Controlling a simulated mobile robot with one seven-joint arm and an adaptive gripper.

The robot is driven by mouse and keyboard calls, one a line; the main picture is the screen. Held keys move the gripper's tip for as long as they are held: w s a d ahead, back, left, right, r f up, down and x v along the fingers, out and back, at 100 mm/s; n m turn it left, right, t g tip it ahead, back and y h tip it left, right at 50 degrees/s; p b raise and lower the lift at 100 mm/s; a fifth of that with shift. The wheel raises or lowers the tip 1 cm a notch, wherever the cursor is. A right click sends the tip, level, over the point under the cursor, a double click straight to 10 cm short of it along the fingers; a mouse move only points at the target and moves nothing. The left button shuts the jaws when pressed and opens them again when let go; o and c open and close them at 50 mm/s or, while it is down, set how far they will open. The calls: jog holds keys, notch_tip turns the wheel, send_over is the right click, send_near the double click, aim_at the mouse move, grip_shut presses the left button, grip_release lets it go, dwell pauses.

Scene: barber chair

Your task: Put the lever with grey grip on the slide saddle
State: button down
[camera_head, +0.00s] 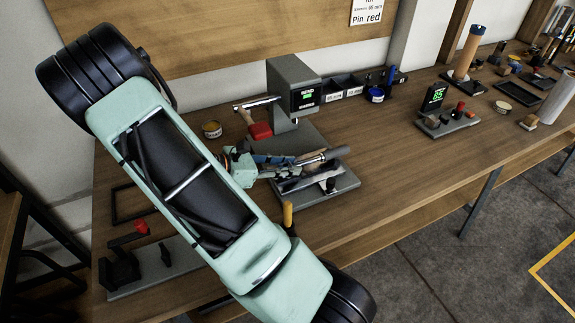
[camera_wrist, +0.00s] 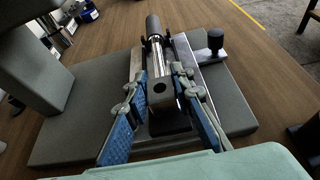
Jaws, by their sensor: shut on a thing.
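The lever with a dark grey cylindrical grip (camera_wrist: 154,28) is between the fingers of my gripper (camera_wrist: 160,76), which is shut on it. Its grip points away from me, and a block-like end with a hole faces the wrist camera. In the head view, the lever (camera_head: 328,156) lies over a grey base plate, with my gripper (camera_head: 280,164) at its left end. The slide saddle appears to be the metal slide assembly (camera_wrist: 208,51) with a black knob beneath and beside the lever. My fingers and the lever hide part of it. I cannot tell whether the lever touches the saddle.
A grey column (camera_head: 290,85) with a green display stands behind the plate. An orange-handled tool (camera_head: 288,214) stands near my arm. The bench right of the plate (camera_head: 410,165) is clear.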

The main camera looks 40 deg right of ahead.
jog(key=shift+f, duration=0.15)
jog(key=c, duration=1.7)
grip_release()
jog(key=shift+r, duration=0.25)
jog(key=v, duration=1.2)
jog(key=shift+f, duration=0.15)
